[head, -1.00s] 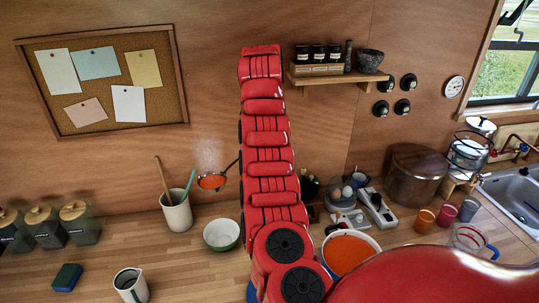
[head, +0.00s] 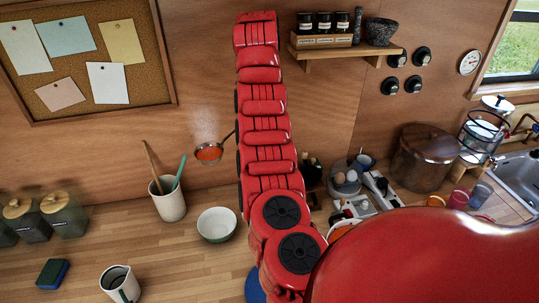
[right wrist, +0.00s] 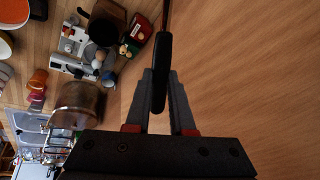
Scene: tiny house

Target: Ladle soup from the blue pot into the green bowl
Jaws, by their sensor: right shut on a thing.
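The ladle (head: 209,152) holds orange soup and hangs in the air above and behind the green bowl (head: 217,224). The bowl is white inside, looks empty and stands on the counter. My right gripper (right wrist: 160,82) is shut on the ladle's dark handle in the right wrist view. In the head view my red arm hides this gripper and most of the handle. The pot (head: 340,226) of orange soup is almost all hidden behind my arm; only a bit of its rim and soup shows. My left gripper is not in view.
A crock of utensils (head: 168,199) stands left of the bowl. A white pitcher (head: 120,284) and a sponge (head: 53,274) are at the front left. A large brown pot (head: 425,158), an egg tray (head: 345,182) and cups (head: 458,198) stand on the right. A shelf (head: 345,50) is above.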

